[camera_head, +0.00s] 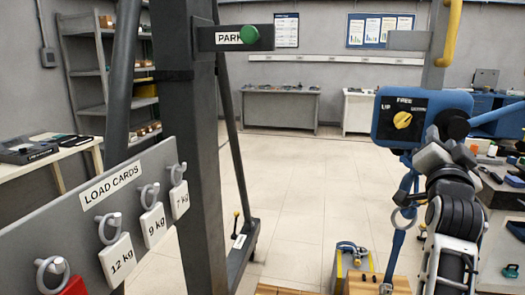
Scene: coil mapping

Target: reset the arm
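A blue control box (386,120) sits at the right, with a black panel lettered FREE and UP and a yellow selector knob (402,120). A black round hub (455,123) is on its right side, and a blue arm tube (500,118) runs off to the right. A blue link (399,240) hangs below the box. A grey PARK bracket (222,38) with a green knob (251,35) projects from the dark post. My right gripper (436,150) is just below the box's right end; its fingers are too small and overlapped to judge. My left gripper is out of view.
A LOAD CARDS board (65,208) at left carries hooked cards of 12 kg (117,261), 9 kg (153,225) and 7 kg (180,199), plus a red card (72,287). A dark post (190,150) stands beside it. A yellow-sided case (352,264) stands below. Mid-floor is clear.

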